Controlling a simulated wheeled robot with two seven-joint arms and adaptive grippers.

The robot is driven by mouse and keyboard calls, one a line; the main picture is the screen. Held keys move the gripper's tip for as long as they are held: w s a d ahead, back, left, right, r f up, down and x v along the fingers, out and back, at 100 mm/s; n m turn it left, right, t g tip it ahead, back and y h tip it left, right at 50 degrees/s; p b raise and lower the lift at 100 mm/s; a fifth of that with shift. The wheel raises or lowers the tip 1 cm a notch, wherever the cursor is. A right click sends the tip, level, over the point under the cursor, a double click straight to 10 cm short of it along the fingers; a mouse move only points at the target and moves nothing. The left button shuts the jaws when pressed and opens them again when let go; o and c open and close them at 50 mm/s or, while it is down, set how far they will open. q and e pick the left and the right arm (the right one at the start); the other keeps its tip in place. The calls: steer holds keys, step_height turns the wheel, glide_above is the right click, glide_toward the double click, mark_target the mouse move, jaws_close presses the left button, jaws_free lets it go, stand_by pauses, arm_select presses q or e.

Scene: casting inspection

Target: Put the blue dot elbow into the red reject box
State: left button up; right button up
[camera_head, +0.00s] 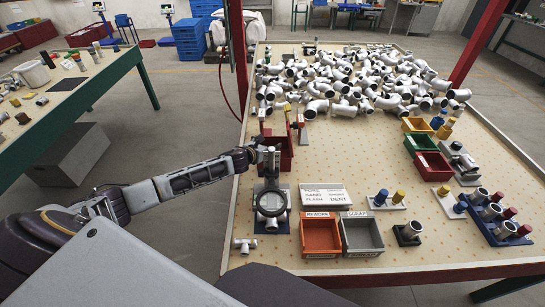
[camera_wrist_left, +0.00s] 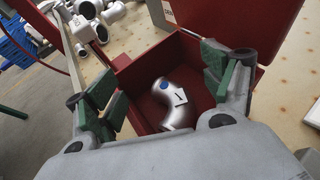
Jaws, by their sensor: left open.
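The silver elbow (camera_wrist_left: 178,108) with a blue dot and a dark mark lies inside the red reject box (camera_wrist_left: 143,72) in the left wrist view. My left gripper (camera_wrist_left: 163,82) is open above the box, its green-padded fingers apart on either side of the elbow and not touching it. In the head view my left gripper (camera_head: 258,148) reaches in from the left at the red box (camera_head: 287,153), partly hiding it. The elbow cannot be made out there. My right gripper is not in view.
A magnifier stand (camera_head: 270,203) stands in front of the red box. An orange rework bin (camera_head: 321,236) and grey scrap bin (camera_head: 362,234) sit near the front edge. A heap of silver fittings (camera_head: 350,80) covers the back. The table's centre is mostly clear.

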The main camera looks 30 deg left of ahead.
arm_select(q)
steer(key=shift+f, duration=0.1)
steer(key=shift+s, duration=0.2)
steer(key=shift+s+a+r, duration=0.1)
steer(key=shift+s+r, duration=0.2)
steer(key=shift+s, duration=0.3)
steer(key=v, duration=1)
steer(key=shift+r, duration=0.15)
steer(key=shift+s, duration=0.15)
stand_by(0.7)
